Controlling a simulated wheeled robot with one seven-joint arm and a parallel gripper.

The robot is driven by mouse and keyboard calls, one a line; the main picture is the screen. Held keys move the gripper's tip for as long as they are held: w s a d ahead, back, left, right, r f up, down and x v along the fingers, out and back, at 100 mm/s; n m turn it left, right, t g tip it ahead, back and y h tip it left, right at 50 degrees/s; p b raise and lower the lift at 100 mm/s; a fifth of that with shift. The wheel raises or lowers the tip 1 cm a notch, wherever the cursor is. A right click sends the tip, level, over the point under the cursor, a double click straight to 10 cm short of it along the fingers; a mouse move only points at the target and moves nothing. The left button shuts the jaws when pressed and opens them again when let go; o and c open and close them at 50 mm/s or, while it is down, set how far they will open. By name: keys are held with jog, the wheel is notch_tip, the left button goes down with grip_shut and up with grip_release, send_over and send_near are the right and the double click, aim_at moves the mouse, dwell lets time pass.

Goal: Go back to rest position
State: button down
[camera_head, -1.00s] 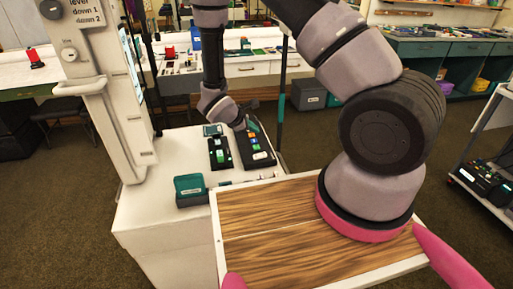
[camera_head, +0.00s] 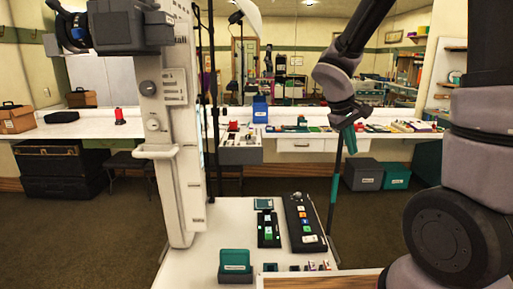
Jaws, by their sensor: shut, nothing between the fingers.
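My gripper (camera_head: 349,138) shows in the head view at the end of my arm, right of centre. It points down, with its teal fingertips together and nothing held. It is in the air, above and behind the white table (camera_head: 222,213), and apart from the devices on it. My arm runs from the lower right, out of the frame at the top, and back down to the gripper. Part of the arm is outside the picture.
On the white table are a black button panel (camera_head: 304,224), a smaller panel with green lights (camera_head: 268,231) and a teal box (camera_head: 235,264). A white column machine (camera_head: 170,130) stands left. A thin pole (camera_head: 334,190) stands close below my gripper. A long bench lies behind.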

jog(key=s+a+r+m+t+y, duration=0.2)
jog(key=s+r+m+t+y, duration=0.3)
jog(key=s+r, duration=0.9)
notch_tip(320, 180, up, 2)
jog(key=m+y, duration=0.1)
jog(key=m, duration=0.1)
jog(key=shift+a+r+m+y, duration=0.2)
jog(key=shift+m+y, duration=0.1)
